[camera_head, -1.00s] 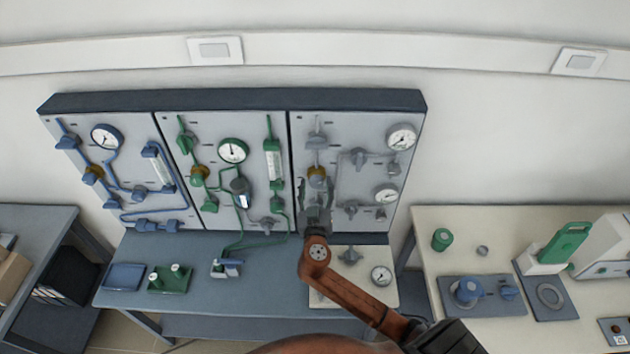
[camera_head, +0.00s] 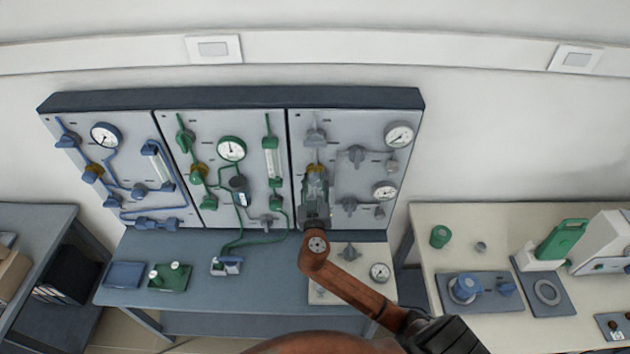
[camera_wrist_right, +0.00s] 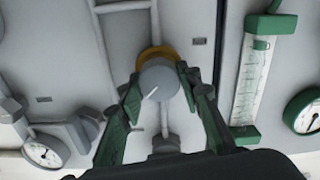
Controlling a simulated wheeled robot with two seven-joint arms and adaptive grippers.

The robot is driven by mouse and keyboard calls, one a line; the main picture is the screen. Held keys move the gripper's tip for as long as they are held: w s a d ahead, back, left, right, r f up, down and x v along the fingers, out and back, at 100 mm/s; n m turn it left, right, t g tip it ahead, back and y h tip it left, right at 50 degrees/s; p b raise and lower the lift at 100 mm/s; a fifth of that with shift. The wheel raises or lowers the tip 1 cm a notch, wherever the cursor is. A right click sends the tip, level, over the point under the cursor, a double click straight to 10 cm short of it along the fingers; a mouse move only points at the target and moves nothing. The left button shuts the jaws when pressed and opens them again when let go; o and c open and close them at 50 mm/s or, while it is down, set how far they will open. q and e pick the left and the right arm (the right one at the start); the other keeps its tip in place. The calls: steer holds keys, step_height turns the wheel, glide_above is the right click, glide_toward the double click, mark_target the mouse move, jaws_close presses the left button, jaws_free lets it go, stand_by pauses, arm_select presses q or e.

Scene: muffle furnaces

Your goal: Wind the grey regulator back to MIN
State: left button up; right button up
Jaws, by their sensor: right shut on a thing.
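The grey regulator (camera_wrist_right: 158,82) is a round grey knob with a white pointer line and a yellow-brown collar (camera_wrist_right: 155,55) behind it, on the grey right-hand panel (camera_head: 360,130). In the head view its collar shows as a small patch (camera_head: 316,169) just above my right gripper (camera_head: 315,186). In the right wrist view my right gripper (camera_wrist_right: 158,90) has a green finger on each side of the knob and is shut on it. The white line slants toward the lower left. No MIN lettering can be read. My left gripper is not in view.
Grey valves (camera_head: 356,153) and two dial gauges (camera_head: 399,134) sit right of the regulator. A green flow tube (camera_head: 270,157) stands on the neighbouring panel. A bench (camera_head: 200,250) with small fittings lies below.

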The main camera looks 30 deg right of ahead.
steer(key=shift+c, duration=0.6)
steer(key=shift+n, duration=1.3)
steer(key=n, duration=0.2)
steer(key=shift+n, duration=0.3)
steer(key=n+p, duration=0.1)
steer(key=n, duration=0.2)
steer(key=shift+a+n+p, duration=0.1)
steer(key=shift+n+p, duration=0.2)
steer(key=shift+n, duration=0.1)
steer(key=n+p, duration=0.1)
steer(key=n, duration=0.3)
steer(key=shift+p, duration=0.4)
steer(key=n+p, duration=0.3)
steer(key=n, duration=0.3)
steer(key=shift+n, duration=0.4)
steer(key=n+p, duration=0.3)
steer(key=n, duration=0.2)
steer(key=shift+f+p, duration=0.15)
steer(key=shift+p, duration=0.15)
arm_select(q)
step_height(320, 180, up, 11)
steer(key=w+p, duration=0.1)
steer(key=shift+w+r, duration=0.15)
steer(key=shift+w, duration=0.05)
arm_select(e)
steer(key=shift+f+n, duration=0.1)
steer(key=shift+n, duration=1)
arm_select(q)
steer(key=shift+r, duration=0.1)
